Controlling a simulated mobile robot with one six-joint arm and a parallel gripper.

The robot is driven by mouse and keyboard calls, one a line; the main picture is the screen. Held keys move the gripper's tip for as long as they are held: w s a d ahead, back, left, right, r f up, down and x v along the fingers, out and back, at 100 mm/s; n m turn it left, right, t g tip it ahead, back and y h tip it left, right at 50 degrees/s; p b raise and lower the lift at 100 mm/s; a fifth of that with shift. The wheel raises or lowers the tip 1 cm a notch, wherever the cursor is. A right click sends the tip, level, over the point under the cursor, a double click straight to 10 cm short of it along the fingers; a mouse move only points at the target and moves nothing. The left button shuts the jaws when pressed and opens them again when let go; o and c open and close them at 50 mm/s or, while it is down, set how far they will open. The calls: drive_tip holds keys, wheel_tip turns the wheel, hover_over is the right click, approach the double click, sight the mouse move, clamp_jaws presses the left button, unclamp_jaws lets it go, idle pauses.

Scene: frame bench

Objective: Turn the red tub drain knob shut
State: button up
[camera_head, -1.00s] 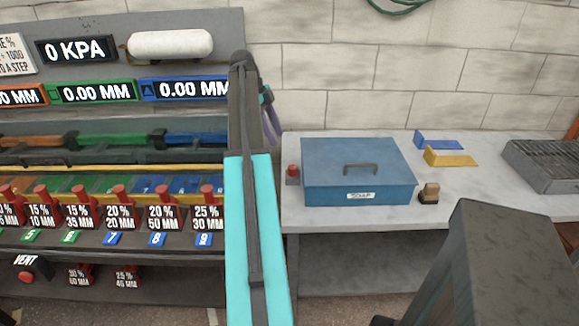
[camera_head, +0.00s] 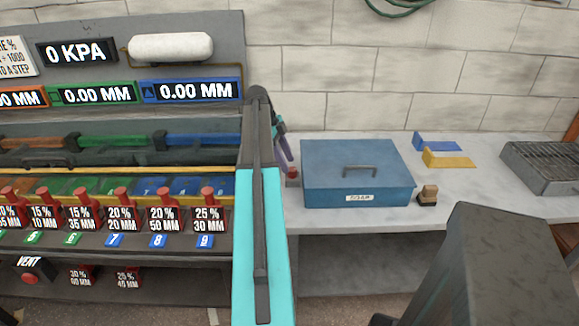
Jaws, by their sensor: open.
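The blue tub (camera_head: 357,185) labelled SOAP stands closed on the grey bench, with a dark handle on its lid. The small red drain knob (camera_head: 293,172) sits at the tub's left side, low near the bench top. My gripper (camera_head: 286,158) is beyond my arm, mostly hidden by it. Its visible purple part reaches down just above and behind the red knob. Whether it touches the knob I cannot tell. The fingertips are not clearly seen.
A small brush (camera_head: 428,196) stands right of the tub. A blue wedge (camera_head: 436,141) and a yellow wedge (camera_head: 447,158) lie behind it. A metal grate tray (camera_head: 545,165) is at far right. A panel with red-knobbed parts and displays (camera_head: 120,150) fills the left.

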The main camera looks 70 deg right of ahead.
sight(292, 172)
drive_tip(key=shift+x, duration=1.7)
drive_tip(key=c, duration=1)
drive_tip(key=shift+c, duration=0.2)
